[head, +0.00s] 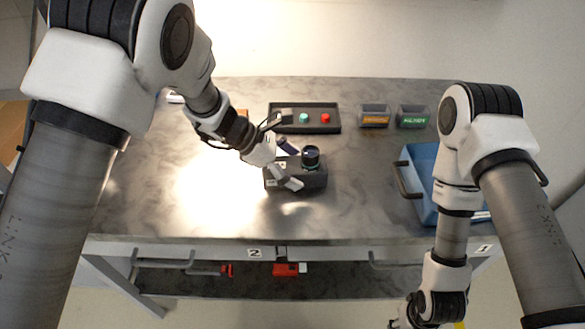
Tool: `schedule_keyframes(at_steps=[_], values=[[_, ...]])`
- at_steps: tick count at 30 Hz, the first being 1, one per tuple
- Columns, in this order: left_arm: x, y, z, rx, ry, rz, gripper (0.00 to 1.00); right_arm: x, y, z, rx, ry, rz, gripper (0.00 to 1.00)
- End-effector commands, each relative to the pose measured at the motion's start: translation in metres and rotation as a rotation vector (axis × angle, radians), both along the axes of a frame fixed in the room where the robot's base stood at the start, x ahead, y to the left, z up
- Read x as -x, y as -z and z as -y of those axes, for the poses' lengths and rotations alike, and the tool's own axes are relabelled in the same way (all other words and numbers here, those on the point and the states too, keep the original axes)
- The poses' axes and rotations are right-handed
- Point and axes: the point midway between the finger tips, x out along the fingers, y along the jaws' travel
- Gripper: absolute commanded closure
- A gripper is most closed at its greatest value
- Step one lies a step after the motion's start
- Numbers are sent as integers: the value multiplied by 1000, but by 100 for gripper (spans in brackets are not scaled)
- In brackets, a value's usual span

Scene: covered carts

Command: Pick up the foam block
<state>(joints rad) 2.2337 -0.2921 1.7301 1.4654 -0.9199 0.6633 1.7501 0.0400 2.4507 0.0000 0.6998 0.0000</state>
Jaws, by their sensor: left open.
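A dark grey block (315,179) sits on the grey tabletop near its middle; it looks like the foam block, though I cannot be sure. A black round knob-like piece (310,156) stands at its back right. My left gripper (286,155) is open at the block's left side, with one finger behind it and the other over its front left part. I cannot tell whether the fingers touch it. My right gripper (403,318) is at the bottom edge, largely cut off, away from the block.
Behind the block is a black tray (290,128) with a green and a red button. Two small labelled bins (375,116) stand at the back right. A blue crate (424,205) with a dark handle is at the right. Red items (287,269) lie on the lower shelf.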

Motion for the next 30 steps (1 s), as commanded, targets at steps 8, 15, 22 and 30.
schedule_keyframes(at_steps=[8,15,22,30], values=[[-1,16,16,0,0,0,8,0,-4,0,0,0,1,58],[-1,16,16,-1,0,0,65,0,-4,0,0,0,1,58],[-1,16,15,-1,0,0,73,0,-4,0,0,0,1,58],[-2,10,12,-1,-1,0,73,0,-9,0,0,0,1,58]])
